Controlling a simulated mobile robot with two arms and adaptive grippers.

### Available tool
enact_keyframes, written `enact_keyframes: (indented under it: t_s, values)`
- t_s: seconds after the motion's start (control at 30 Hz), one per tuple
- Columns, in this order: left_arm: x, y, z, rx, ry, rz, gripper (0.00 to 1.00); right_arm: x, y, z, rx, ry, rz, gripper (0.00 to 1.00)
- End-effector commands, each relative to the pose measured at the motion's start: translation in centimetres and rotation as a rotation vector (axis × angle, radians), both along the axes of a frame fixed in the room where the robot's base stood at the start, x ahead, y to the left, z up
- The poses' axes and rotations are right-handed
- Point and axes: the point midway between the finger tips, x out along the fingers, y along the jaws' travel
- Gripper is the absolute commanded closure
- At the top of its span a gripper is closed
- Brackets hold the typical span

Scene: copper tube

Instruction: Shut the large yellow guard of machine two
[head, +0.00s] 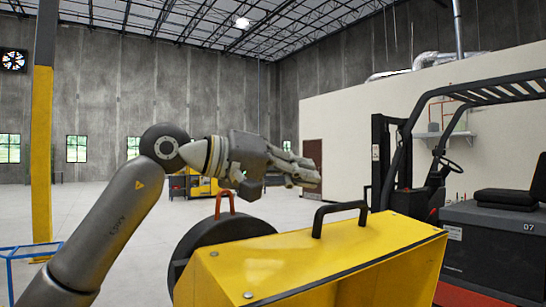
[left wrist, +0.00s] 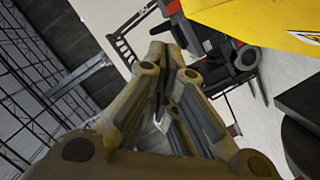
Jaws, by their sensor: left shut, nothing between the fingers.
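The large yellow guard (head: 330,258) fills the lower middle of the head view. It is box-shaped, with bolts along its edge and a black bar handle (head: 340,214) on its top. Its lower part is cut off by the frame, and I cannot tell how far open it stands. My left gripper (head: 314,174) is shut and empty, above and behind the handle in the picture, apart from it. In the left wrist view the shut fingers (left wrist: 160,52) point away, with a yellow panel (left wrist: 255,14) at the upper right. My right gripper is out of view.
A dark round part (head: 200,243) with a red handle (head: 225,201) adjoins the guard's left side. A forklift (head: 485,230) stands close on the right. A yellow post (head: 42,150) and blue frame (head: 22,256) are at the left. Open floor lies behind.

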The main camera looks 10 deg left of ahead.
Motion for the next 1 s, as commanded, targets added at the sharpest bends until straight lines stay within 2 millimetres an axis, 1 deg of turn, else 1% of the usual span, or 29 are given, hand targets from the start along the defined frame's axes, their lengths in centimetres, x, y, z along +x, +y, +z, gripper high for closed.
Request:
enact_keyframes:
  t_s: [0.03, 0.1, 0.2, 0.37, 0.83, 1.0]
  values:
    - [0.4, -0.9, -0.1, 0.002, 0.002, -0.002, 1.0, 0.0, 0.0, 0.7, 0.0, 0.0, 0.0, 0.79]
    - [-0.3, -1.1, -0.9, 0.003, -0.002, -0.001, 1.0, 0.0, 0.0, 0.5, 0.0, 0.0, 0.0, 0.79]
    - [-0.9, -1.6, -1.7, 0.002, -0.001, 0.0, 1.0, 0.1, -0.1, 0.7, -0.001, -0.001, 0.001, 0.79]
    - [-1.5, -2.2, -2.5, 0.0, 0.0, 0.001, 1.0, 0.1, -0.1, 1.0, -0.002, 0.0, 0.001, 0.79]
    - [-1.8, -2.5, -2.9, 0.001, 0.0, 0.0, 1.0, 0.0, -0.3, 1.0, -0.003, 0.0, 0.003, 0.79]
    - [-2.1, -2.7, -3.4, 0.015, -0.015, 0.0, 1.0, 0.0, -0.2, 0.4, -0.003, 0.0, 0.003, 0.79]
